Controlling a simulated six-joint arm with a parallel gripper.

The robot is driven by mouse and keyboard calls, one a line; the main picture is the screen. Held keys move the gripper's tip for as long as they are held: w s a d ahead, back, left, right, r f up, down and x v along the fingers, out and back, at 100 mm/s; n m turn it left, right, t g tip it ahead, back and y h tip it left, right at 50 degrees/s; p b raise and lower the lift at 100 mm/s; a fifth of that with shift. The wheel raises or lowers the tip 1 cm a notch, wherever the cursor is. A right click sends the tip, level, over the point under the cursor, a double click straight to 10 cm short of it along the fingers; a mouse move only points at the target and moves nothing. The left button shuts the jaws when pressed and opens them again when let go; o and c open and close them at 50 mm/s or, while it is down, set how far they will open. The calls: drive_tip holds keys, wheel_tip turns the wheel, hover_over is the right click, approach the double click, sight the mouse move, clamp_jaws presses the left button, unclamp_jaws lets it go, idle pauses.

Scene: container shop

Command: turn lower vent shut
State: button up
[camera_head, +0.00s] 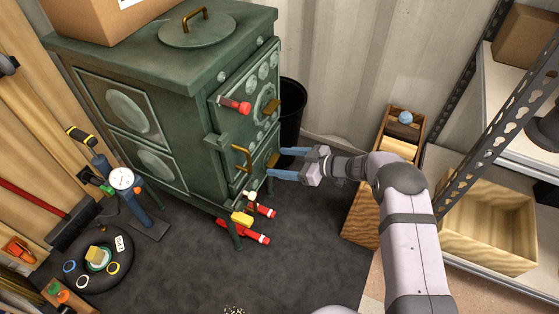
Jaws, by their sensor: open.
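The green stove (165,85) stands at the upper left, its front facing right. Its upper door carries a round dark vent (266,92) with a brass-coloured tab and a red-tipped handle (234,104). The lower vent (258,165) is on the lower front, with a brass-coloured tab (273,160) at its right side. My gripper (279,162) reaches in from the right with its two blue fingers apart, one above and one below this tab. I cannot tell whether either finger touches it. The vent's opening is too small to read.
A brass-coloured handle (242,158) sits just left of the lower vent. Red-handled tools (245,232) lie under the stove front. A black bin (293,112) stands behind my gripper. A wooden box (362,215) and shelving (500,100) are at right. The dark floor in front is mostly clear.

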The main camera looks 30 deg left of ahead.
drive_tip(key=shift+p+v, duration=0.8)
drive_tip(key=shift+v, duration=2.2)
